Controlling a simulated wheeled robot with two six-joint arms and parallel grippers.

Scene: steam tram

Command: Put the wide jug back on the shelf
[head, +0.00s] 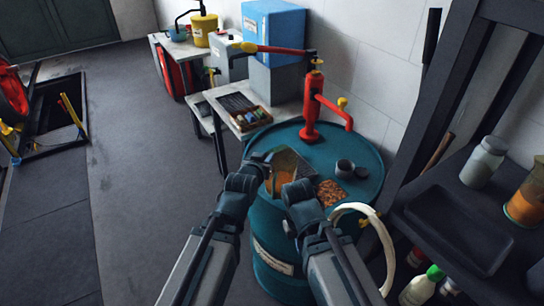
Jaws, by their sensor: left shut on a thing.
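The wide jug (289,163) seems to be the grey see-through vessel with orange-brown contents over the top of the teal drum (364,190). My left gripper (260,165) is shut on the left side of this vessel. I cannot tell whether its base touches the drum. My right gripper (297,188) is low in front of the vessel, close to it; its fingers are mostly hidden by its own body. The dark shelf (405,213) stands to the right of the drum.
A red hand pump (311,105), a small dark cup (345,168) and a brown grainy patch (330,192) are on the drum. A pale hose (372,222) loops at its right. The shelf bears a dark tray (455,232), a grey jar (483,163) and an orange jar (527,198).

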